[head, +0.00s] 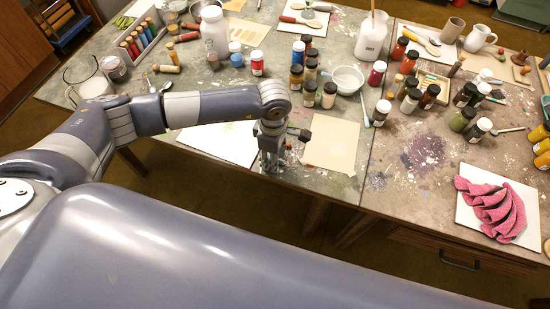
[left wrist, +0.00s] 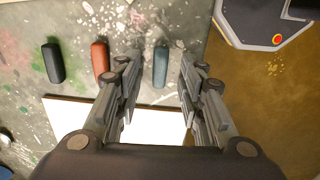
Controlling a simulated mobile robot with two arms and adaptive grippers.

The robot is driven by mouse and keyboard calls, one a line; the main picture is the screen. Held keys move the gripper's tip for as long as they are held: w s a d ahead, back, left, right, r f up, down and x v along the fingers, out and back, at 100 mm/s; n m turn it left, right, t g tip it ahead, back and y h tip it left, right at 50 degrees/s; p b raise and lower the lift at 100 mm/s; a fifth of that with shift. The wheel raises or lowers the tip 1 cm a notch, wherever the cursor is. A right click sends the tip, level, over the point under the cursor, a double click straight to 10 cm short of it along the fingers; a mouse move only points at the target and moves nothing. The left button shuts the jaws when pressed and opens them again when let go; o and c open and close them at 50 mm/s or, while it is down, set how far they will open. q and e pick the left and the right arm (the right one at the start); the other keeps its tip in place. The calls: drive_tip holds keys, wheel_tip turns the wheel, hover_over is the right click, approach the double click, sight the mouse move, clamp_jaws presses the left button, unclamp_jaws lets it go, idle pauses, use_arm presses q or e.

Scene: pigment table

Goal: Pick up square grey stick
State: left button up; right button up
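In the left wrist view, a short blue-grey stick (left wrist: 160,68) lies on the table, seen between the spread fingers of my left gripper (left wrist: 158,75). I see a gap on both sides of it; whether the fingertips are level with it is unclear. A red-brown stick (left wrist: 100,62) and a dark, nearly black stick (left wrist: 54,63) lie to its left. Which stick has a square section is hard to tell. In the head view, my left gripper (head: 271,160) points down near the table's front edge and hides the sticks. My right gripper is out of view.
A white sheet (head: 217,141) lies left of the gripper and a beige sheet (head: 332,143) right of it. Jars and a white bowl (head: 347,78) stand behind. In the left wrist view, the table ends just right of the gripper, with floor (left wrist: 255,95) beyond.

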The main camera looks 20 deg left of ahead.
use_arm(q)
drive_tip(key=c, duration=0.7)
drive_tip(key=shift+c, duration=0.3)
drive_tip(key=shift+r+b, duration=0.3)
drive_tip(key=shift+r, duration=0.15)
wheel_tip(320, 180, up, 2)
drive_tip(key=shift+w+r+b, duration=0.1)
drive_tip(key=shift+b, duration=0.35)
drive_tip(key=s+d+r+b, duration=0.1)
drive_tip(key=s+d+b, duration=0.3)
drive_tip(key=s+d, duration=0.5)
drive_tip(key=shift+s+r, duration=0.4)
drive_tip(key=shift+s, duration=1.8)
